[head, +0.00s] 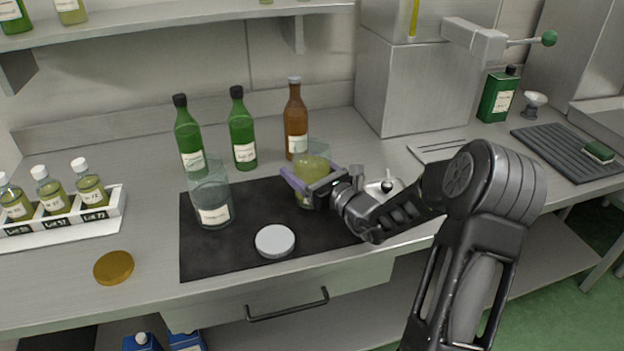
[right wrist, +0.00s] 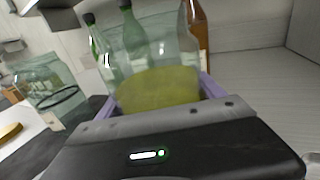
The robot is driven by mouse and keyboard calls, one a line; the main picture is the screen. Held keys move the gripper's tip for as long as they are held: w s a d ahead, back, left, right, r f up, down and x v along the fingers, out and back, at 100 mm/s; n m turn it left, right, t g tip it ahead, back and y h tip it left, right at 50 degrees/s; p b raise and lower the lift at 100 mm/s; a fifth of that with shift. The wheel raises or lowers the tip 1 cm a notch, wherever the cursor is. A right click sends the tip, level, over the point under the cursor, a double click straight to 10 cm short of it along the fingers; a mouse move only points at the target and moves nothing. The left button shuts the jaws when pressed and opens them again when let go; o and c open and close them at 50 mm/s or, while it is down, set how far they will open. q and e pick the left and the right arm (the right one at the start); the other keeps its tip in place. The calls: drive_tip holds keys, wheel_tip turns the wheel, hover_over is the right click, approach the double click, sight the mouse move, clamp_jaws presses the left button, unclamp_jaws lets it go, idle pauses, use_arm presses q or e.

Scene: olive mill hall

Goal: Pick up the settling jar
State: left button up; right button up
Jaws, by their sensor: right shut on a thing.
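The settling jar (head: 312,167) is a clear glass jar with yellow-green oil in it, at the right part of the black mat. My right gripper (head: 304,183) is shut on it, with its purple fingers on both sides of the glass. In the right wrist view the jar (right wrist: 158,88) fills the space between the fingers, upright or nearly so. I cannot tell whether its base touches the mat. A second, empty glass jar with a label (head: 212,200) stands on the mat's left side. My left gripper is not in view.
A white lid (head: 275,241) lies on the black mat (head: 205,262). Green bottles (head: 189,137) (head: 242,130) and a brown bottle (head: 296,120) stand behind. A rack of sample bottles (head: 118,202) and an amber lid (head: 114,267) are at left. A drain tray (head: 568,150) is at right.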

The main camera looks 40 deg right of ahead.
drive_tip(key=c, duration=1.1)
drive_tip(key=shift+o, duration=0.2)
drive_tip(key=shift+r, duration=0.15)
drive_tip(key=shift+r, duration=0.15)
wheel_tip(320, 180, up, 10)
idle(0.5)
idle(0.7)
